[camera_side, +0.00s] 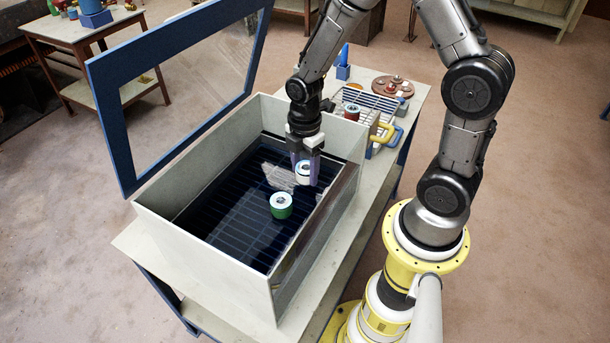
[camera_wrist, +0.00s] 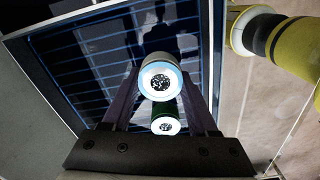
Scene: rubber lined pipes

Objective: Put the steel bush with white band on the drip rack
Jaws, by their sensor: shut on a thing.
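The steel bush with white band (camera_side: 303,173) is between the fingers of my gripper (camera_side: 305,170), inside the open box. In the wrist view its pale ring-shaped end and dark, speckled centre (camera_wrist: 160,82) show between the fingertips of my gripper (camera_wrist: 162,85). My gripper is shut on it. It looks raised above the box floor, but the gap is hard to judge. The drip rack (camera_side: 377,101), a slatted rack, stands on the bench behind the box, with a red-banded bush (camera_side: 352,112) at its near left.
A green-banded bush (camera_side: 281,206) stands on the dark gridded floor of the box (camera_side: 205,285), close to the held bush. The blue-framed lid (camera_side: 108,125) is raised at left. Yellow and blue handles (camera_side: 386,134) and a round brown tray (camera_side: 392,87) are near the rack.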

